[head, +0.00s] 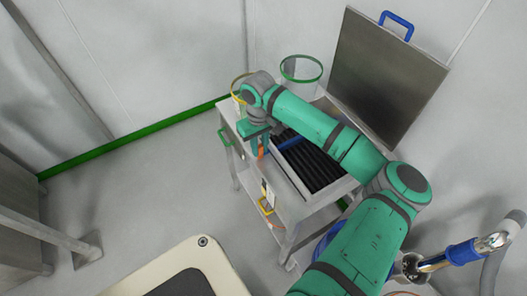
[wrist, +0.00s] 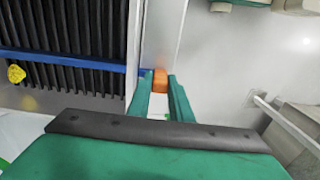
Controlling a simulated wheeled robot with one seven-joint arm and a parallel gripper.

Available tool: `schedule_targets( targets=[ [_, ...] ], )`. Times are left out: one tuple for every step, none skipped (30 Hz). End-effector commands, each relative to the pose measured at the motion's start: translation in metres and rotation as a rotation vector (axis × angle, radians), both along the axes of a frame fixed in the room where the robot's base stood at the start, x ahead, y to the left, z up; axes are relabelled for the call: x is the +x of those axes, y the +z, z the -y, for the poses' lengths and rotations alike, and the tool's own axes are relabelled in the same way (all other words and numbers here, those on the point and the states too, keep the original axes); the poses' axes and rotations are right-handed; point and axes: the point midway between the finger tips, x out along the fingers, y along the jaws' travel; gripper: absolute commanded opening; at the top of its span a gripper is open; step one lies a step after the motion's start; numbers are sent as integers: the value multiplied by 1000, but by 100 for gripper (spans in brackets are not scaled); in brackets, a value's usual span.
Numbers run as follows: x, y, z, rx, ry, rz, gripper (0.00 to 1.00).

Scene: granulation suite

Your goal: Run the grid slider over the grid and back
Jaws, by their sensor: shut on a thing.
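The grid (head: 318,170) is a set of dark parallel bars in a pale frame on top of a steel cart. The grid slider is a blue bar (head: 291,143) lying across the bars, with an orange handle (head: 262,150) beyond the frame's left side. In the wrist view the blue bar (wrist: 68,60) crosses the grid (wrist: 62,22), and its orange handle (wrist: 160,76) sits between my fingertips. My gripper (wrist: 161,88) is shut on this orange handle. In the head view my arm hides part of the grid's far and right side.
A large steel lid (head: 385,80) with a blue handle stands raised behind the cart. A clear green-rimmed container (head: 301,71) stands at the back. The floor (head: 150,185) left of the cart is free.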

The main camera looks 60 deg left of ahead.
Motion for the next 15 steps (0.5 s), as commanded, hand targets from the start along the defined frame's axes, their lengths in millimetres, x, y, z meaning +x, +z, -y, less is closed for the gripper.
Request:
schedule_targets(
  targets=[
    [1,1,-5,2,0,1,0],
    [1,1,-7,2,-1,1,0],
    [1,1,-9,2,-1,1,0],
    [1,1,-11,2,-1,1,0],
    [1,1,-13,2,-1,1,0],
    [2,1,-16,2,-1,1,0],
    [2,1,-18,2,-2,1,0],
    [2,1,-20,2,-1,1,0],
    [2,1,-23,2,-1,0,0],
    [2,1,-25,2,-1,0,0],
    [2,1,-27,2,-1,0,0],
    [3,1,-29,2,-1,0,0],
    [3,1,-31,2,-1,0,0],
    [3,1,-34,2,0,1,0],
    [3,1,-36,2,0,1,0]
  ],
)
